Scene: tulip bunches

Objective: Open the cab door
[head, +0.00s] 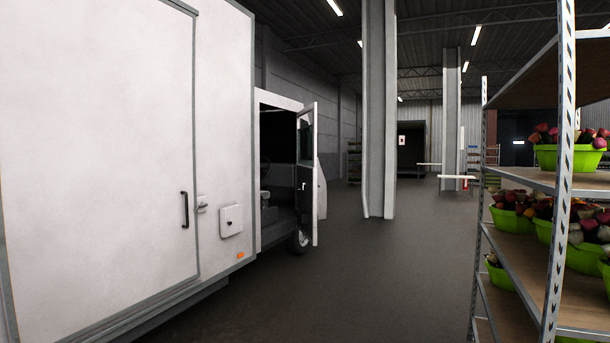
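The cab door (307,178) stands swung open at the front of the white truck, beyond its box body. It is seen nearly edge-on, with a dark window in its upper part and a dark inner side. The dark cab opening (277,160) beside it shows a steering wheel and a seat, both dim. A front wheel (298,241) shows below the door. My gripper is not in this view.
The truck's white box body (105,120), with a black handle (184,210), fills the left. A shelf rack (559,180) with tulips in green tubs stands at the right. A grey pillar (377,110) stands ahead beyond the door. The dark floor (385,275) between truck and rack is clear.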

